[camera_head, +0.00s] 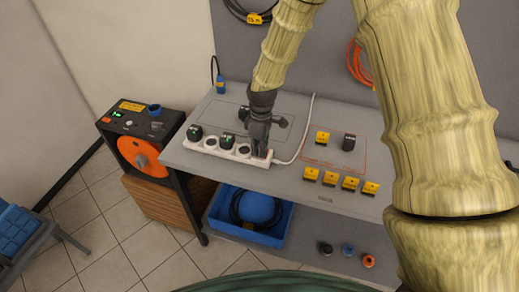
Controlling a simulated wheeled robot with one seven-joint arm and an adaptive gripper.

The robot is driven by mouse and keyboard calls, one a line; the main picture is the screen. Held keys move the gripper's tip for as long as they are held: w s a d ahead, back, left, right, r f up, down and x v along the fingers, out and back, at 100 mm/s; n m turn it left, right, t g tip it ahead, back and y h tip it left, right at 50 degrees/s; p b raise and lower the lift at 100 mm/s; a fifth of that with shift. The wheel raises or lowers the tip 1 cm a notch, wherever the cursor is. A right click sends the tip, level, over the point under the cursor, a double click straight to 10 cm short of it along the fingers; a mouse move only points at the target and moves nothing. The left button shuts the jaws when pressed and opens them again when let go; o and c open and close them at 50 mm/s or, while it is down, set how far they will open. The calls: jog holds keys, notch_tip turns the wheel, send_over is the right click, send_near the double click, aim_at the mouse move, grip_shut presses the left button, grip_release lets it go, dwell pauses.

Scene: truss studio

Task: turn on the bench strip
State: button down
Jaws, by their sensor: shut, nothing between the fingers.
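The white bench strip (227,151) lies along the front left of the grey bench, with a row of round sockets. Dark plugs with green marks sit at its left end (194,133) and further along it (226,140). Its white cord runs from the right end up to the back of the bench. My gripper (260,154) is shut and empty, pointing down over the right end of the strip. It hides part of that end, including any switch there. I cannot tell whether the fingertips touch the strip.
Several yellow labelled blocks (350,183) and a dark cylinder (348,142) stand on the bench to the right. A blue tray (230,229) with a coiled cable sits on the lower shelf. An orange reel unit (140,155) stands left of the bench.

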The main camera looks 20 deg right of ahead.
jog(key=shift+w+d, duration=0.1)
jog(key=shift+w+d+r+p, duration=0.2)
jog(key=shift+w+d+p, duration=0.15)
jog(key=shift+w, duration=0.2)
jog(key=r+p, duration=0.2)
jog(key=r, duration=0.1)
jog(key=r+p, duration=0.1)
jog(key=shift+s+a+r, duration=0.15)
jog(key=shift+s+r, duration=0.1)
jog(key=shift+r, duration=0.1)
jog(key=shift+b, duration=0.45)
notch_tip(320, 180, up, 9)
jog(key=s+b, duration=0.1)
jog(key=b, duration=0.2)
jog(key=shift+a, duration=0.35)
jog(key=shift+r, duration=0.1)
